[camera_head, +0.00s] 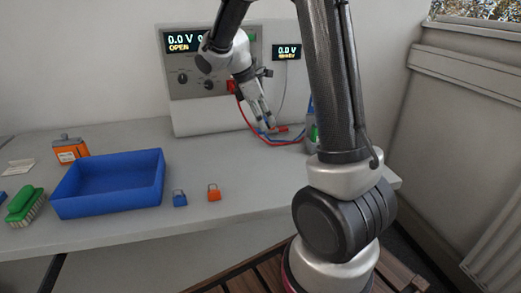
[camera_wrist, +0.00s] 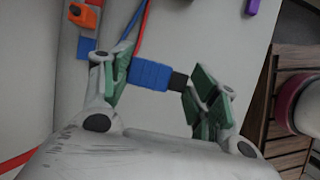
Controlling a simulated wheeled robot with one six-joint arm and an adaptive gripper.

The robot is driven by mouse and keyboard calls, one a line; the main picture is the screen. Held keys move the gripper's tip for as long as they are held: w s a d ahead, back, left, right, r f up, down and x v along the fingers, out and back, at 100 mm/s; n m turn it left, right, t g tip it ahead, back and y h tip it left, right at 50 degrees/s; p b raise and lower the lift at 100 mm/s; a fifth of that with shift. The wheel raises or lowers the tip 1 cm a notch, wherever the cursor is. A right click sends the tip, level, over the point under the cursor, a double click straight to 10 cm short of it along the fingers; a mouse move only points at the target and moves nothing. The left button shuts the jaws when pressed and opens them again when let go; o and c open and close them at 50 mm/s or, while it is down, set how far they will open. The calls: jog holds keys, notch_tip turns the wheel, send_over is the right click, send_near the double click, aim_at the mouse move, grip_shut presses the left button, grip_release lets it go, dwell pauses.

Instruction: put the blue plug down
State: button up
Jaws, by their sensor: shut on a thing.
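The blue plug (camera_wrist: 150,75) with its black tip lies across between the two green-padded fingers of my gripper (camera_wrist: 163,80) in the wrist view. My gripper is shut on it lengthwise. A blue cable runs up from the plug beside a red cable. In the head view my gripper (camera_head: 266,126) points down over the back of the bench, in front of the cycler (camera_head: 205,105). The plug is mostly hidden there by the fingers. A red plug (camera_head: 282,129) shows just right of the fingertips. I cannot tell whether the blue plug touches the bench.
Blue (camera_head: 180,198) and orange (camera_head: 214,192) padlocks stand near the front. The bench (camera_head: 255,185) between them and my gripper is clear. Cables cross near the cycler.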

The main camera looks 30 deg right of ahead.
aim_at(267, 153)
jog(key=shift+f+n, duration=0.3)
jog(key=shift+f, duration=0.05)
notch_tip(267, 153, down, 9)
jog(key=shift+f, duration=0.2)
jog(key=shift+f, duration=0.1)
jog(key=o, duration=1)
jog(key=shift+c, duration=0.2)
